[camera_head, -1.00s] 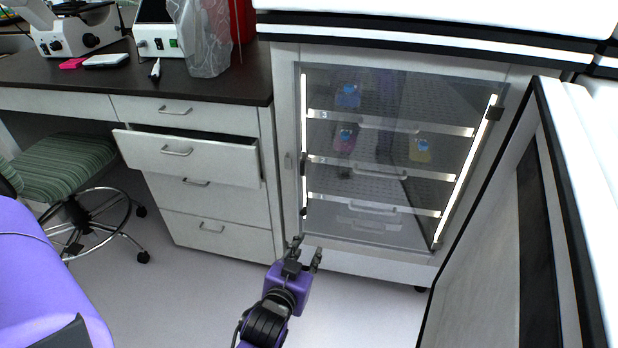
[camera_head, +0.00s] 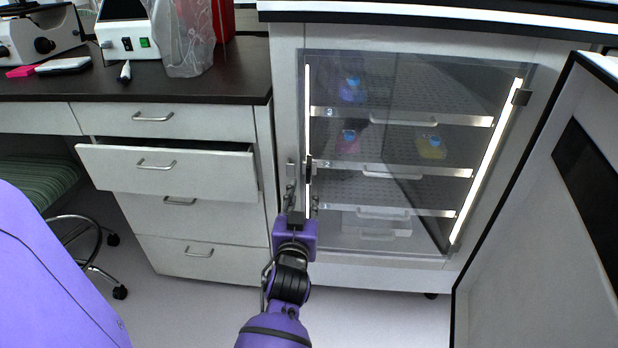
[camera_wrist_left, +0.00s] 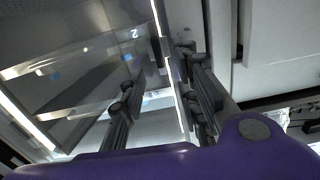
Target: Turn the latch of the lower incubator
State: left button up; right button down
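The lower incubator has a clear glass door (camera_head: 400,210) with bright light strips, and the door looks shut. Its dark latch (camera_head: 308,168) is on the door's left edge; in the left wrist view a dark piece by the light strip (camera_wrist_left: 165,50) looks like the latch. My left gripper (camera_head: 302,194) is just below the latch in the head view, pointing at the door's left edge. In the left wrist view its two fingers (camera_wrist_left: 158,76) are spread on either side of that edge, with nothing held. Contact with the latch cannot be told. My right gripper is not in view.
Shelves behind the glass hold a blue, a pink and a yellow bottle (camera_head: 431,147). A partly open drawer (camera_head: 165,170) juts out left of the incubator. The floor (camera_head: 380,315) in front is clear.

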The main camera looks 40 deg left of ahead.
aim_at(308, 174)
pick_arm(q)
jog(key=b+x, duration=0.1)
jog(key=x, duration=0.5)
jog(key=shift+w+r, duration=0.2)
jog(key=shift+w, duration=0.05)
jog(key=shift+w+a, duration=0.2)
jog(key=shift+w, duration=0.3)
jog(key=shift+a, duration=0.1)
grip_shut()
